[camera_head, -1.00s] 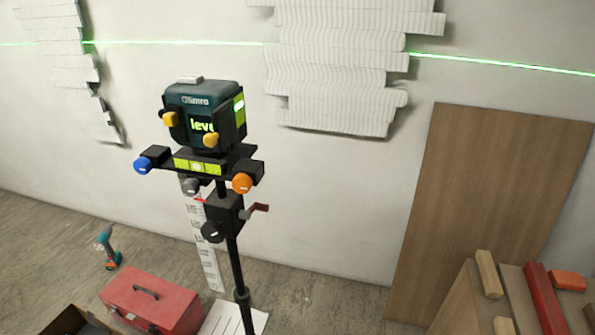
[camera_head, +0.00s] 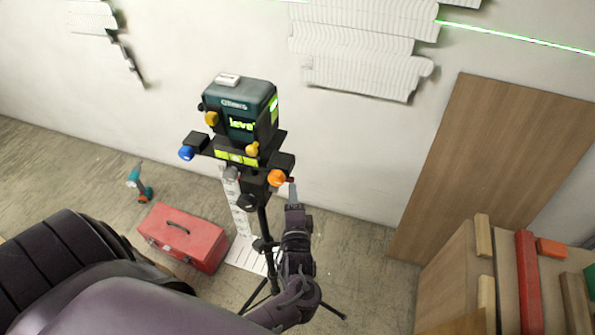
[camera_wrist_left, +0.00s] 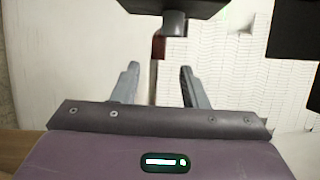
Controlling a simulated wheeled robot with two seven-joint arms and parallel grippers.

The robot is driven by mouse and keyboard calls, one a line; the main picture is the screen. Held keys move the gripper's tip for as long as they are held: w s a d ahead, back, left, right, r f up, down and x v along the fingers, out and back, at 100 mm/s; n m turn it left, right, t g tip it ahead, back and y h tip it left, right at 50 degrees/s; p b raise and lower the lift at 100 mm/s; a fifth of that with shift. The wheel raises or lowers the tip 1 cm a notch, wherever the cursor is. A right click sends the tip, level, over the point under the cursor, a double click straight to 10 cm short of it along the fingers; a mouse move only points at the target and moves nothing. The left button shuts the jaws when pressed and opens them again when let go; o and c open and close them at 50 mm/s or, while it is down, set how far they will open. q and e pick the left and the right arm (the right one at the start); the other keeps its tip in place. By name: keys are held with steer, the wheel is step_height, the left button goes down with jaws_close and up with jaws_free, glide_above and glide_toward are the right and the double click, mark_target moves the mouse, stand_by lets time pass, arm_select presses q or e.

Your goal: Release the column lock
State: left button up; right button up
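A dark green laser level (camera_head: 240,110) reading "level" stands on a black column (camera_head: 264,222) with tripod legs. Blue and orange knobs (camera_head: 277,177) sit on its mount. The column lock is a red lever on the side of the black block below; in the head view my gripper largely hides it. In the left wrist view the red lever (camera_wrist_left: 158,47) shows nearly edge-on below a grey hub. My left gripper (camera_head: 292,190) is close to the block's right side. Its fingers (camera_wrist_left: 160,72) are apart, and the lever lies in line with the gap, with no visible contact.
A red toolbox (camera_head: 182,238) and a drill (camera_head: 139,184) are on the floor at left. A white measuring staff (camera_head: 240,218) stands behind the column. A wooden panel (camera_head: 485,160) leans on the wall, with a bench of wood pieces (camera_head: 485,237) at right.

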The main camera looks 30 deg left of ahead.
mark_target(292, 179)
arm_select(q)
steer(key=p+x, duration=0.1)
steer(key=x, duration=0.6)
steer(key=shift+f, duration=0.2)
steer(key=shift+c, duration=0.4)
jaws_close()
steer(key=shift+w+f, duration=0.1)
steer(key=n+t+y+b, duration=0.1)
steer(key=b, duration=0.2)
steer(key=shift+w+r+t+b, duration=0.1)
steer(key=shift+r+t+b, duration=0.2)
steer(key=shift+r+b, duration=0.05)
steer(key=shift+r+t+y+b, duration=0.3)
steer(key=shift+r+y, duration=0.1)
steer(key=shift+y, duration=0.1)
steer(key=shift+r, duration=0.15)
steer(key=shift+a, duration=0.1)
